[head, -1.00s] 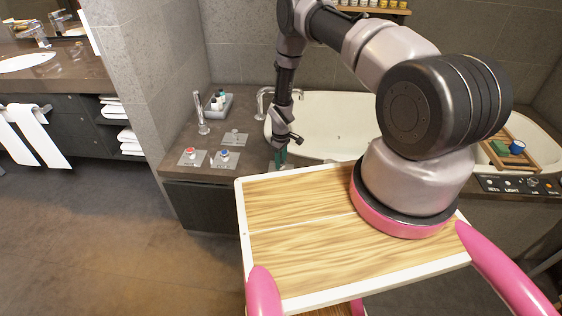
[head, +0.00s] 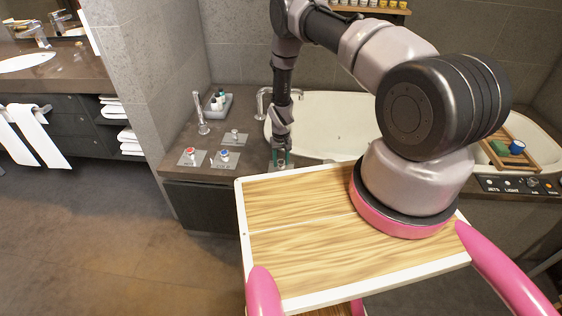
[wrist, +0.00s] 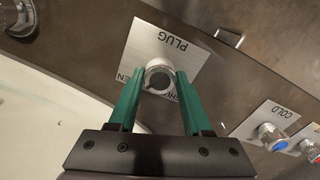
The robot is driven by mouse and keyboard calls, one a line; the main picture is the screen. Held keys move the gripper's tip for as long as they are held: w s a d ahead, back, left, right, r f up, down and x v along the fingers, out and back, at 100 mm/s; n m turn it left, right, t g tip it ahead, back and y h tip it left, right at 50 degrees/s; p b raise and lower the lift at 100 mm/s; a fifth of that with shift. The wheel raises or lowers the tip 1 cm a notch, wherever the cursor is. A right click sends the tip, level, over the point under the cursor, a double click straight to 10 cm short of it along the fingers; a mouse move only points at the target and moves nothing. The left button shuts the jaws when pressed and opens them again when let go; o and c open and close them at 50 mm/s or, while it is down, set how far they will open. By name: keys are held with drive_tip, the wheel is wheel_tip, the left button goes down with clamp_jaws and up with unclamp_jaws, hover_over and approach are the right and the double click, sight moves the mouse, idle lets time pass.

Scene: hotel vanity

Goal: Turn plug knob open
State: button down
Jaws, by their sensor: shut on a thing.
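The plug knob (wrist: 159,77) is a round metal knob on a pale plate (wrist: 152,42) in the wrist view. The plate is marked PLUG, and its other lettering is partly covered by my fingers. My gripper (wrist: 160,80) has its two green fingers on either side of the knob and is shut on it. In the head view my gripper (head: 281,158) points down at the dark tub surround in front of the bathtub (head: 335,125). There the fingers mostly hide the knob. I cannot tell which way the knob is turned.
A spout (head: 201,115) and a tray of bottles (head: 217,104) stand left of my arm in the head view.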

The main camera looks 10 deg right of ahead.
sight(281, 162)
drive_tip(key=shift+m, duration=0.4)
drive_tip(key=shift+c, duration=1.7)
unclamp_jaws()
drive_tip(key=shift+r, duration=0.1)
wheel_tip(281, 162, up, 11)
drive_tip(key=shift+f, duration=0.2)
